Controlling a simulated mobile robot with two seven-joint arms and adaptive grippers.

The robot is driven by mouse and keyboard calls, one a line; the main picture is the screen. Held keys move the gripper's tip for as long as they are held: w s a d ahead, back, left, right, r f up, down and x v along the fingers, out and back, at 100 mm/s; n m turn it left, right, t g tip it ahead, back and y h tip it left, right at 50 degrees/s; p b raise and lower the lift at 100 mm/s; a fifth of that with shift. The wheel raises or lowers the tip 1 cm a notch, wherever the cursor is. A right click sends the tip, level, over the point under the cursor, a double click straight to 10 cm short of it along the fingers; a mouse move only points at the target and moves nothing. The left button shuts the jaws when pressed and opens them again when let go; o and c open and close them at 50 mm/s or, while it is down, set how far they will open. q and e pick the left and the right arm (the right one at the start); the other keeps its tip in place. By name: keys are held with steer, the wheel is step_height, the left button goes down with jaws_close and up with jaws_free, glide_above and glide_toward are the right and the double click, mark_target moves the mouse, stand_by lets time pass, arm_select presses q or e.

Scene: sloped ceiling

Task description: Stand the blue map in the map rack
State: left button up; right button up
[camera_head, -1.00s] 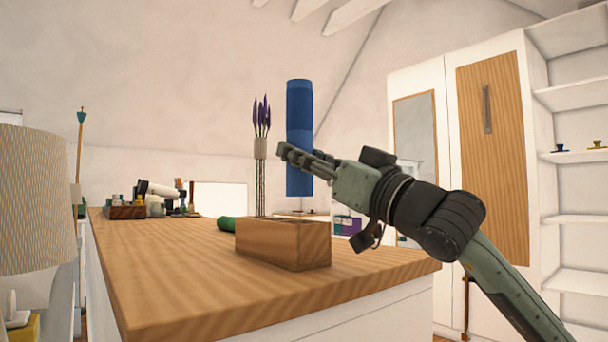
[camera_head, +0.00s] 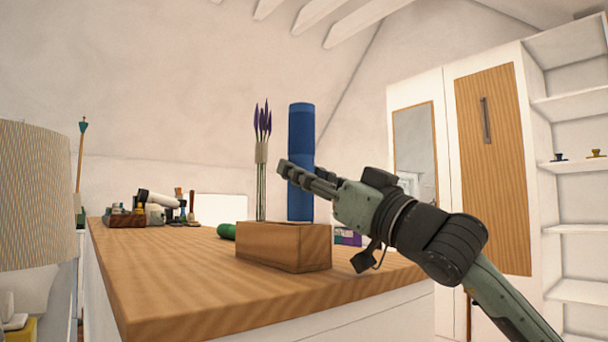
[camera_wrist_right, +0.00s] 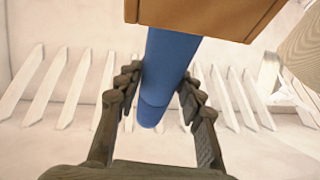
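The blue map (camera_head: 301,150) is a rolled tube and stands upright over the wooden map rack (camera_head: 285,247) on the counter. Its lower end is level with the rack's top rim in the head view; I cannot tell whether it is just above, behind or inside the rim. In the right wrist view, the gripper's fingers (camera_wrist_right: 158,88) lie on both sides of the map (camera_wrist_right: 166,70), and the rack (camera_wrist_right: 200,14) hides the map's far part. My left gripper is not in view.
Purple lavender stems (camera_head: 262,150) stand upright close left of the map. A green object (camera_head: 227,231) lies left of the rack. Small items in a tray (camera_head: 126,220) are at the counter's far left. The counter front (camera_head: 190,290) is clear. A lamp (camera_head: 35,195) stands at left.

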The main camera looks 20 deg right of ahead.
steer(key=shift+o, duration=1.3)
steer(key=shift+w+a+f, duration=0.15)
steer(key=shift+a+f, duration=0.1)
steer(key=shift+f, duration=0.5)
steer(key=shift+r, duration=0.1)
steer(key=shift+r+p, duration=0.35)
steer(key=shift+p, duration=0.1)
steer(key=shift+d+r+p, duration=0.1)
steer(key=shift+r+p, duration=0.4)
steer(key=shift+p, duration=0.1)
steer(key=b+v, duration=0.2)
steer(key=v, duration=1)
steer(key=shift+h, duration=0.3)
